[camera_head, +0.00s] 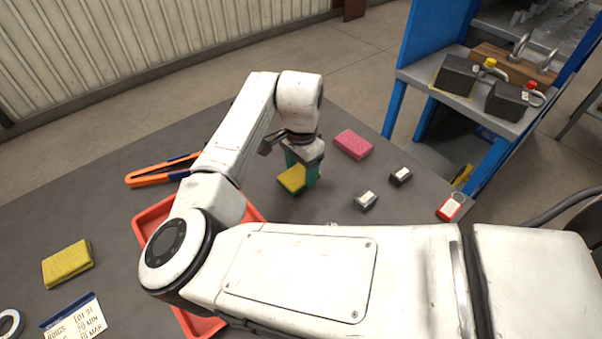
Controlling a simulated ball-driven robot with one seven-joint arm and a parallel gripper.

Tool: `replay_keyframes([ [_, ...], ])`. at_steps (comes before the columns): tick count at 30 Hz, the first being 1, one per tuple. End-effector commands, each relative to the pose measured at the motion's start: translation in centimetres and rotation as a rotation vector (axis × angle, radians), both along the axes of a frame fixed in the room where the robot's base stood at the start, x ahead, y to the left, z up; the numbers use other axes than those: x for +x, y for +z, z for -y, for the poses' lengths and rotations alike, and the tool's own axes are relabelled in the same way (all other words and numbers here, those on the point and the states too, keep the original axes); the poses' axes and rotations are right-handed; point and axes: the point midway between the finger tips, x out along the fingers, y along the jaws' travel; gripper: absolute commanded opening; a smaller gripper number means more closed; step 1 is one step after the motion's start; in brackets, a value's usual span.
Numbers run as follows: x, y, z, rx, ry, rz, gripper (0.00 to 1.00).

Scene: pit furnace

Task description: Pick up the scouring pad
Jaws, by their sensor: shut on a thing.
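The scouring pad (292,180) is a small yellow block with a darker lower edge. It sits between the teal fingers of my gripper (302,172), right of the middle of the dark table. My gripper points down and is shut on the pad. The right finger hides part of the pad's right side. I cannot tell whether the pad still touches the table top.
A pink block (353,144) lies close behind to the right.

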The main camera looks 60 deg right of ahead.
Motion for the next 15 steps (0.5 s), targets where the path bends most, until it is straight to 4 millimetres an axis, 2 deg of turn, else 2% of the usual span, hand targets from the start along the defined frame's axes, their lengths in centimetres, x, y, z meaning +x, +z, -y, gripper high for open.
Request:
replay_keyframes([
  [2,0.1,1.4,0.1,-0.004,-0.001,0.002,0.33],
  [10,-5.1,7.5,0.1,-0.004,-0.006,0.003,0.33],
  [15,-9.3,9.1,0.1,-0.003,-0.007,0.001,0.33],
])
